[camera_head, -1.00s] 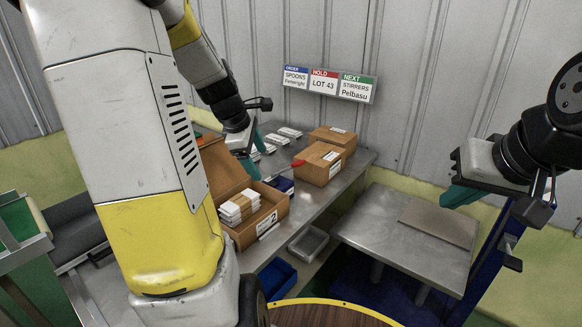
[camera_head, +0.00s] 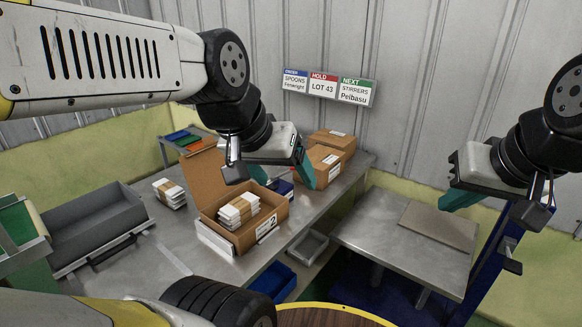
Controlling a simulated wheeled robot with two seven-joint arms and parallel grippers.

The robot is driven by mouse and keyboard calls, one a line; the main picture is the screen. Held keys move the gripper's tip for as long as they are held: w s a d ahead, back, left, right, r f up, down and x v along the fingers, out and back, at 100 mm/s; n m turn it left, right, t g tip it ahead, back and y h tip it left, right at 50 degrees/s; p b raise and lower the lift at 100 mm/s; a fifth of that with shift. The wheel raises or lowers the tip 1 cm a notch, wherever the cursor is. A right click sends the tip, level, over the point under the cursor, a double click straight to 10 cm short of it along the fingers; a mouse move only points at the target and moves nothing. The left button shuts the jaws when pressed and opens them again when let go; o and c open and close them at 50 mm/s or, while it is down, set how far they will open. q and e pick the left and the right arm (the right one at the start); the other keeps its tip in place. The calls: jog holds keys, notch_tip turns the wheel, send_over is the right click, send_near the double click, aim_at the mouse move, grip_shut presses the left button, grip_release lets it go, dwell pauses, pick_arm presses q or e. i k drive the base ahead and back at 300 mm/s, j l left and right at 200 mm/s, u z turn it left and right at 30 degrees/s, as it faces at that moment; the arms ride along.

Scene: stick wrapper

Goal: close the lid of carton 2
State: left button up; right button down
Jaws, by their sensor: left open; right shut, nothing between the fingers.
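Carton 2 (camera_head: 273,218) is a brown cardboard box with a "2" label, standing on the metal bench. Its lid (camera_head: 205,175) is open and stands up at the back left. Banded stacks of white packets (camera_head: 238,208) show inside. My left gripper (camera_head: 283,176) is open above the carton's back right side, its teal fingers apart with nothing visibly held. It appears apart from the lid, and partly hides the bench behind the carton. My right gripper (camera_head: 458,199) is shut and empty, above the side table at the right, far from the carton.
Closed cartons (camera_head: 324,168) stand behind on the bench. A banded packet stack (camera_head: 170,194) lies left of carton 2. A grey bin (camera_head: 92,230) is at far left. A blue bin (camera_head: 273,278) and a grey tray (camera_head: 308,246) sit below the bench front. The side table (camera_head: 385,235) holds a flat cardboard sheet (camera_head: 440,224).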

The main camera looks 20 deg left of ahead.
aim_at(201, 167)
jog(key=u, duration=1.25)
jog(key=i+l+z, duration=0.1)
jog(key=i+z, duration=0.5)
jog(key=k+l, duration=0.05)
